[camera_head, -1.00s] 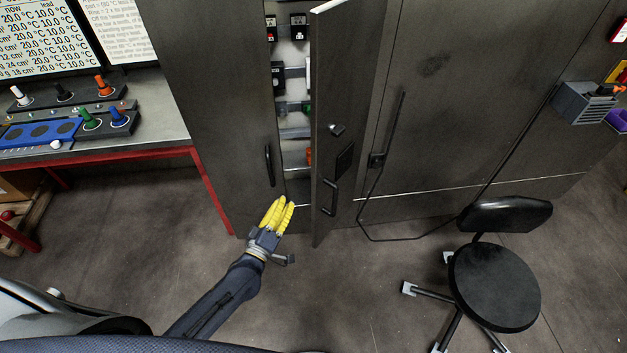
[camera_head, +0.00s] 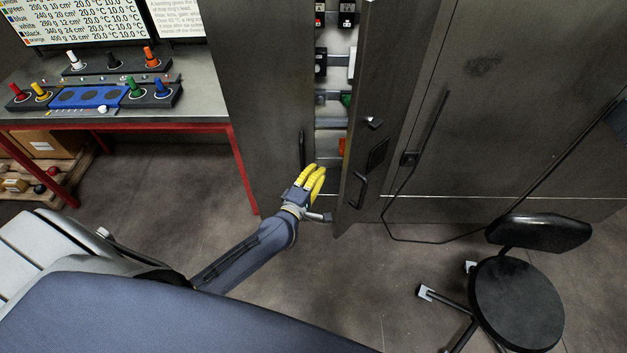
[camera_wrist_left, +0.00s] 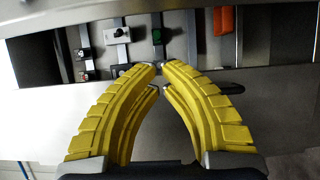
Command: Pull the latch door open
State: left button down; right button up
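The dark grey latch door (camera_head: 382,110) stands partly open, its near edge swung out from the cabinet. It carries a black pull handle (camera_head: 360,189) and a small latch knob (camera_head: 374,123). My left gripper (camera_head: 319,169) has yellow fingers and is in front of the gap, left of the door edge and below the left panel's handle (camera_head: 302,150). In the left wrist view its fingers (camera_wrist_left: 160,69) curve inward with tips almost meeting and nothing held. Contact with the door cannot be made out. My right gripper is not in view.
The cabinet's inner shelves hold switches and coloured parts, including a green one (camera_wrist_left: 158,36) and an orange one (camera_wrist_left: 222,20). A black swivel chair (camera_head: 515,302) stands at the right. A red-framed bench (camera_head: 205,121) is at the left.

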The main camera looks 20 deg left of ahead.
pick_arm(q)
jog(key=shift+w+d, duration=0.8)
jog(key=shift+d, duration=0.2)
jog(key=shift+w+d, duration=0.75)
jog(key=shift+d, duration=0.25)
